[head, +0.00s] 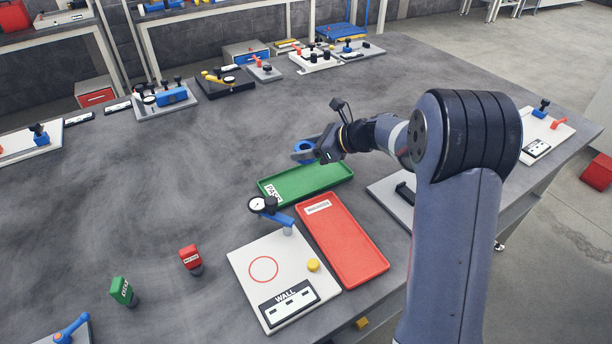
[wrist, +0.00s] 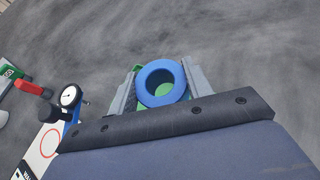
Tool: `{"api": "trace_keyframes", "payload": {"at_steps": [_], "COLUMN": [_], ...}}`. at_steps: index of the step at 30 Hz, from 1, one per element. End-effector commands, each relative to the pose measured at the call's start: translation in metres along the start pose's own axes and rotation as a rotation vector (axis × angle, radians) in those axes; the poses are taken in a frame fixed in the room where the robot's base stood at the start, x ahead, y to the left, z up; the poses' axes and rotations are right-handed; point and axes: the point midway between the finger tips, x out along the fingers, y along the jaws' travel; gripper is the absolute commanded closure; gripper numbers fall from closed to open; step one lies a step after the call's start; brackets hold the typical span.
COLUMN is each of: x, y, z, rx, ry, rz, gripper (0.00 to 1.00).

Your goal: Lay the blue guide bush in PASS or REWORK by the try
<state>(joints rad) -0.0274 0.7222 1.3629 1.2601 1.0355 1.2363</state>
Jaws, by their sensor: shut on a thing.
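The blue guide bush (wrist: 161,83) is a thick ring, held between the two jaws of my gripper (wrist: 160,90) in the wrist view. In the head view my gripper (head: 304,152) is shut on the bush (head: 304,147) above the far edge of the green PASS tray. The WALL gauge plate (head: 240,262) carries a dial gauge (head: 260,204), a red circle and a yellow knob.
Several fixtures line the table's back edge. The grey tabletop (head: 150,190) left of the trays is clear. A pale plate (head: 388,190) lies right of the trays, partly behind my arm.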

Motion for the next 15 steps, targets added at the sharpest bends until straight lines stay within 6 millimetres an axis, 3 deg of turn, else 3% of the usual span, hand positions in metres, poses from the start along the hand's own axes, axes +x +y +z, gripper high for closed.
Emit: {"api": "trace_keyframes", "payload": {"at_steps": [3,15], "x": [0.011,0.031], "y": [0.0,0.0], "z": [-0.021,-0.056], "rx": [0.005,0.005], "ry": [0.0,-0.001], "rz": [0.001,-0.001], "gripper": [0.91,0.91]}}
